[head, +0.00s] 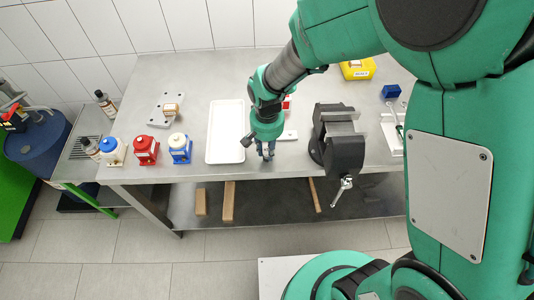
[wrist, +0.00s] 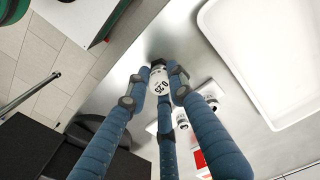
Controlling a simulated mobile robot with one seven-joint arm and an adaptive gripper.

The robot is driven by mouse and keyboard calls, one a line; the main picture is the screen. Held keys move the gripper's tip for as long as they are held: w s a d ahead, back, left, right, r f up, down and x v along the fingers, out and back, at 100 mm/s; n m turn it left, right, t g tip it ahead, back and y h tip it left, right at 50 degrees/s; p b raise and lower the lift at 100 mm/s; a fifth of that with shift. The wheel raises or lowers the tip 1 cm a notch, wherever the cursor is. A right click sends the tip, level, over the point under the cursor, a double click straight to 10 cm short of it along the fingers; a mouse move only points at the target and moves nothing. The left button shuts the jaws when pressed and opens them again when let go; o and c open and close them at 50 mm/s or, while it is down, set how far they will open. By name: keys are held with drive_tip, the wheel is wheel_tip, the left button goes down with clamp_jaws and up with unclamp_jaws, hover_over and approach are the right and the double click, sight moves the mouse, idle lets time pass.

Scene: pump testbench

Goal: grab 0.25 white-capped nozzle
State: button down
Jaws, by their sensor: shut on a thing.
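The 0.25 white-capped nozzle (wrist: 160,82) shows in the wrist view with its white face, marked 0.25, towards the camera. My gripper (wrist: 158,88) has its blue fingers closed around it. In the head view my gripper (head: 266,152) points down near the table's front edge, between the white tray and the dark vise. The nozzle is mostly hidden by the fingers there. I cannot tell whether it touches the table.
A white tray (head: 225,132) lies left of my gripper. A dark vise (head: 343,155) stands to the right. Other white-capped nozzles (wrist: 211,99) sit close by in the wrist view.

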sight(267, 151)
drive_tip(key=shift+r+p, duration=0.3)
drive_tip(key=shift+r, duration=0.6)
wheel_tip(267, 151, up, 2)
drive_tip(key=shift+s+r+p, duration=0.1)
drive_tip(key=shift+p, duration=0.25)
drive_tip(key=s+d+p, duration=0.1)
drive_tip(key=s+d, duration=0.1)
drive_tip(key=s, duration=0.5)
drive_tip(key=s+d+r+p, duration=0.1)
drive_tip(key=s+d, duration=0.2)
drive_tip(key=s, duration=0.5)
drive_tip(key=shift+d, duration=0.2)
